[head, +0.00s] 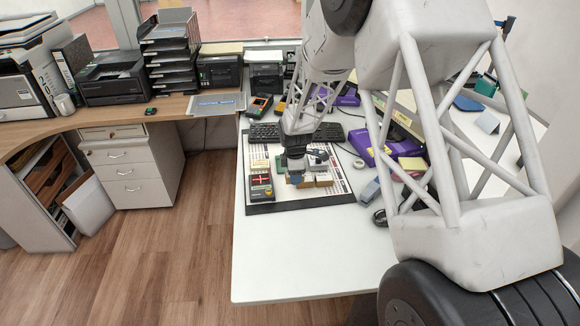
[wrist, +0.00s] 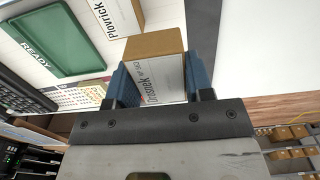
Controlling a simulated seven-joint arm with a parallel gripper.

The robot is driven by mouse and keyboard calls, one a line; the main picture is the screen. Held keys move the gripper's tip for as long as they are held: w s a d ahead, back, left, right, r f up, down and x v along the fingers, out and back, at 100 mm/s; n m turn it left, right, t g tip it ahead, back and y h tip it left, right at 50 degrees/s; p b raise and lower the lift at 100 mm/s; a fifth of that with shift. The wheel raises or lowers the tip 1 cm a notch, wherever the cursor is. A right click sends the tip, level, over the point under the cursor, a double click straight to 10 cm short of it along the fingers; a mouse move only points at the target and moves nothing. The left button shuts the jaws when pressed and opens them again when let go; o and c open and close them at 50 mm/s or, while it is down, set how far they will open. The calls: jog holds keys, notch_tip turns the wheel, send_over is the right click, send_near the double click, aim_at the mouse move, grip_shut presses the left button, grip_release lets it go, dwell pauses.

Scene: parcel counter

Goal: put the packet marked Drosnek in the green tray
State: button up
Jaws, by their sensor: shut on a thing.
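The packet marked Drosnek (wrist: 156,72) is a small brown cardboard box with a white label. It sits between the two blue fingers of my gripper (wrist: 160,70) in the wrist view, and the fingers are shut on it. The green tray (wrist: 62,38), with READY on its edge, lies at the upper left of the wrist view, apart from the packet. In the head view my gripper (head: 296,168) is over the counter mat, and it hides most of the tray. The packet's height above the counter is hard to tell.
A packet marked Plovrick (wrist: 120,14) lies near the tray. In the head view a card terminal (head: 261,186) stands left of my gripper, keyboards (head: 264,132) behind, and purple items (head: 404,146) to the right. The counter's front (head: 300,250) is bare.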

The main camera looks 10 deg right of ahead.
jog(key=shift+s+d+f, duration=0.5)
jog(key=shift+d, duration=0.3)
jog(key=w, duration=0.5)
jog(key=w+a+f, duration=0.1)
jog(key=w, duration=1)
jog(key=shift+a+f, duration=0.25)
jog(key=shift+f, duration=1.75)
jog(key=shift+f, duration=0.1)
jog(key=o, duration=0.7)
